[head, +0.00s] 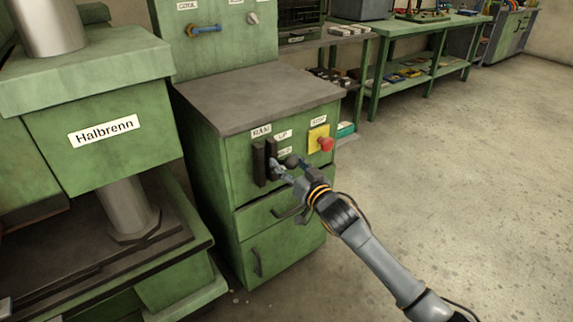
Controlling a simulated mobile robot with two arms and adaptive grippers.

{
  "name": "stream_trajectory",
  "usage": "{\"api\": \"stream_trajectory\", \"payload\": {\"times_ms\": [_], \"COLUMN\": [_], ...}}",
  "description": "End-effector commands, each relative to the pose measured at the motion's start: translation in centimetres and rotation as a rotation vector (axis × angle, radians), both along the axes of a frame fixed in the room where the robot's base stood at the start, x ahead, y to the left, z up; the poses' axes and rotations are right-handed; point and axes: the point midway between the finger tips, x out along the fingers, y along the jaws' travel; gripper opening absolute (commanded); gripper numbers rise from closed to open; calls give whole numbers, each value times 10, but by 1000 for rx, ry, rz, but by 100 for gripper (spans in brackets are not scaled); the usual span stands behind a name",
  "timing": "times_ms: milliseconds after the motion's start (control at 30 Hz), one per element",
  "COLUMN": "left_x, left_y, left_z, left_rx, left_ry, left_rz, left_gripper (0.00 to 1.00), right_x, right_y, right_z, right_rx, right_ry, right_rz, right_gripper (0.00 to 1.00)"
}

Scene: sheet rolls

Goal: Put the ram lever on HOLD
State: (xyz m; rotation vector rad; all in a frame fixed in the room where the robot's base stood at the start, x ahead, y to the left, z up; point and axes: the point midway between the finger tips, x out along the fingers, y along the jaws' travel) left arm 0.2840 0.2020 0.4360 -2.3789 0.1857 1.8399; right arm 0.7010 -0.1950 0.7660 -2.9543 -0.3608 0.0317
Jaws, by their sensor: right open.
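The ram lever shows as a dark round knob (291,160) in front of a black upright slotted plate (259,165) on the front of the green control cabinet (228,190). Labels beside the plate read RAM (261,131) and UP (283,135); a lower label is partly covered by the knob and gripper. My right gripper (290,166) is open, with its fingers close around the knob; I cannot tell whether they touch it. The lever's exact position against the labels is hard to read. My left gripper is out of view.
A red stop button (326,144) on a yellow plate sits just right of the lever. Drawer handles are below. A green workbench (411,42) is behind; the floor at right is clear.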

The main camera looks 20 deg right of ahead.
Motion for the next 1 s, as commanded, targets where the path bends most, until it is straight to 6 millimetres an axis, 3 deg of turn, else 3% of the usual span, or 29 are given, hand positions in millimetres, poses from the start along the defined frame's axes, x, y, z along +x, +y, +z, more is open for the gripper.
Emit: {"api": "stream_trajectory", "payload": {"times_ms": [400,700,1000], "left_x": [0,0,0], "left_y": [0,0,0], "left_z": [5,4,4], "left_rx": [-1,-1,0], "left_ry": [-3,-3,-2], "left_rz": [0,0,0], "left_gripper": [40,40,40], "right_x": [7,7,7], "right_y": [2,2,2], "right_z": [0,0,0], "right_rx": [0,0,0], "right_ry": [0,0,0], "right_rz": [1,1,1], "right_gripper": [58,0,0]}}
